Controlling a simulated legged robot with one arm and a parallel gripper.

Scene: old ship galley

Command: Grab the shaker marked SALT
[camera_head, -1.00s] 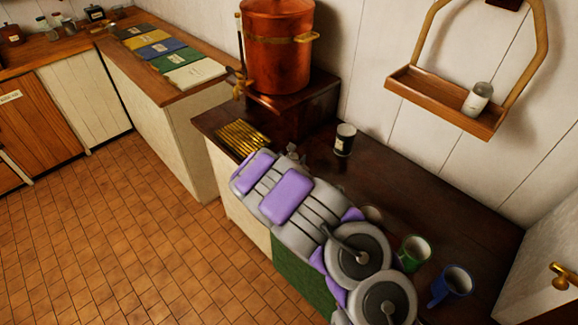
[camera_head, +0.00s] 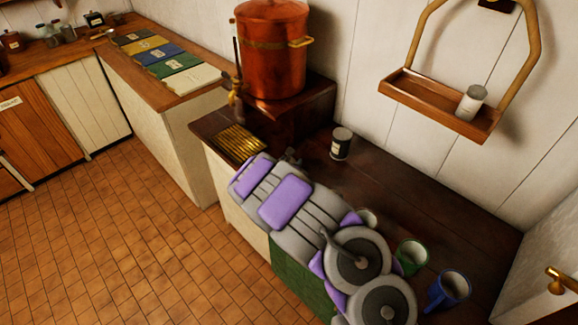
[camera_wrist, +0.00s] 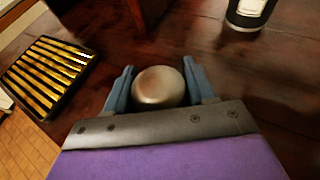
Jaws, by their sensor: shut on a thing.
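My gripper (camera_wrist: 160,90) is low over the dark counter. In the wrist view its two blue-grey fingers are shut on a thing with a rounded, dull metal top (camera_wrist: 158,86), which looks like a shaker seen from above. Its side and any label are hidden, so I cannot read a marking on it. In the head view my arm hides most of it, and the gripper end (camera_head: 291,158) shows only in part. Another pale shaker (camera_head: 471,102) stands on the hanging wooden shelf (camera_head: 425,101); its marking is not readable.
A dark tin with a pale label (camera_head: 341,144) stands behind my gripper. A slatted brass tray (camera_head: 237,142) lies left of it. A copper boiler (camera_head: 271,52) stands on a dark block. A green mug (camera_head: 411,257) and a blue mug (camera_head: 450,289) stand near my arm.

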